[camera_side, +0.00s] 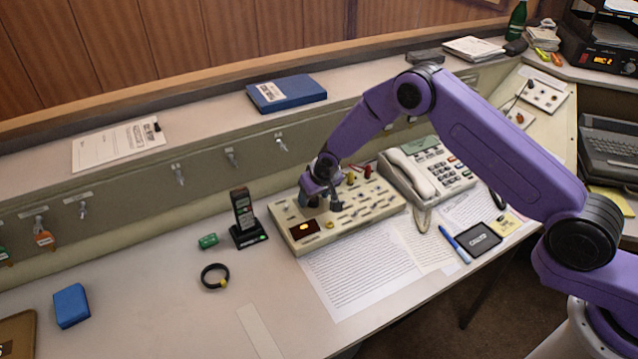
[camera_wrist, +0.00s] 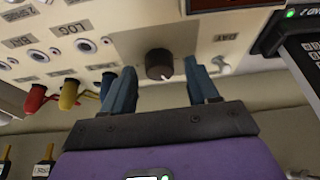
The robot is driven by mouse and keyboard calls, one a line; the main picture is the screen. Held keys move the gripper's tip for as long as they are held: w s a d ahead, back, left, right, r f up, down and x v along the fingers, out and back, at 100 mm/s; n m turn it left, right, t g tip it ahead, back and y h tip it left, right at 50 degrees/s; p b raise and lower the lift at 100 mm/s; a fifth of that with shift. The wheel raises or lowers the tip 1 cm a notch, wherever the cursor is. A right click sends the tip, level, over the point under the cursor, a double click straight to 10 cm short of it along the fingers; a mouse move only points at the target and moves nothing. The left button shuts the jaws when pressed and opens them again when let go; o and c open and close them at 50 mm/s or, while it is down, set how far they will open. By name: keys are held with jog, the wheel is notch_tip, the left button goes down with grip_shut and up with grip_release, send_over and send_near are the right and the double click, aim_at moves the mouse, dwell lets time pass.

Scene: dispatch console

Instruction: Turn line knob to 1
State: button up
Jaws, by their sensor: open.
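The beige console (camera_side: 362,222) lies on the desk, with an amber-lit display (camera_side: 303,229) at its left front. In the wrist view, a round black knob (camera_wrist: 159,62) sits on the console face, with a white pointer mark toward the lower right. No numbers can be read around it. My gripper (camera_side: 320,204) is over the left part of the console, its fingers pointing down. In the wrist view, my gripper (camera_wrist: 161,72) is open, with one finger on each side of the knob and a visible gap to both. The knob cannot be made out clearly in the side view.
Red and yellow plugs (camera_wrist: 68,95) stand beside the left finger. A small switch (camera_wrist: 221,64) is right of the right finger. A black handset (camera_side: 244,212) stands left of the console, and a telephone (camera_side: 428,172) sits to its right. Papers (camera_side: 362,270) lie in front.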

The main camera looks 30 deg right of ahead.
jog(key=v, duration=1.7)
jog(key=shift+s+r, duration=0.1)
jog(key=shift+s, duration=0.05)
